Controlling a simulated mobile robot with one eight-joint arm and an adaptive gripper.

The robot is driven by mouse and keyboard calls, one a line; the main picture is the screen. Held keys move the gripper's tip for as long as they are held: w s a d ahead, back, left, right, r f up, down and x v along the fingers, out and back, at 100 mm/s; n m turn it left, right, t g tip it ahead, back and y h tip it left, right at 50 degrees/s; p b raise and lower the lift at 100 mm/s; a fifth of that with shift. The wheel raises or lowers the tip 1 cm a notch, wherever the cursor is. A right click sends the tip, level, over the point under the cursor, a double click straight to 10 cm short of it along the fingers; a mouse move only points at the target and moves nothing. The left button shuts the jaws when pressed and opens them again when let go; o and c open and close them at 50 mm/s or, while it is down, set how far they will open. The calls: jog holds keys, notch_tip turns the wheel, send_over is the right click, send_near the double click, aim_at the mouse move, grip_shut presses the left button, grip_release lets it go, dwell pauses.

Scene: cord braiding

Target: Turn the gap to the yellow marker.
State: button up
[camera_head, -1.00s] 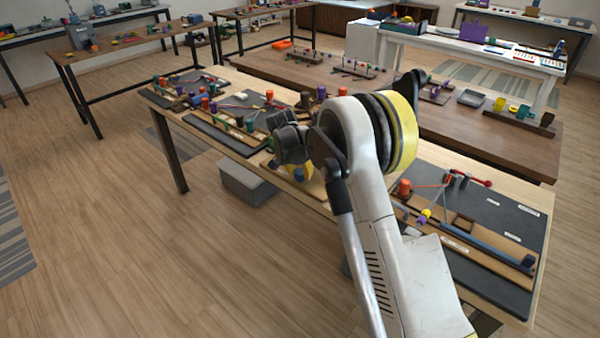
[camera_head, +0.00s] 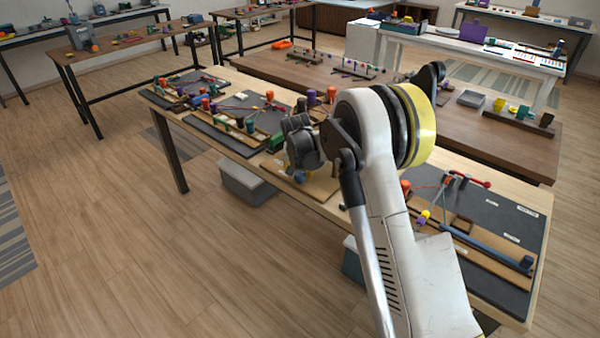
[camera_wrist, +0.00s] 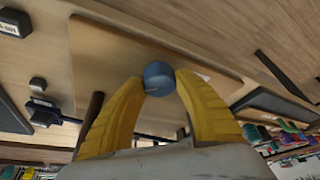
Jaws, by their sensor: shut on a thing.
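My gripper (camera_wrist: 162,80) has two yellow fingers, and they are shut on a round blue knob (camera_wrist: 158,75) in the wrist view. The knob is over a light wooden board (camera_wrist: 110,40). In the head view this board (camera_head: 322,187) lies at the front edge of the workbench, and a bit of blue (camera_head: 299,178) shows below my wrist. My arm covers much of that spot. I cannot make out a gap or a yellow marker for certain in either view.
Dark boards with pegs and cords stand on the bench to the left (camera_head: 225,136) and right (camera_head: 490,215) of my arm. A grey box (camera_head: 245,185) is on the floor under the bench. A dark knob (camera_wrist: 38,84) stands beside the wooden board in the wrist view.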

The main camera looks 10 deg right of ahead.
jog(key=shift+n+y, duration=0.3)
jog(key=shift+n, duration=0.5)
jog(key=o, duration=1.2)
jog(key=v, duration=1.2)
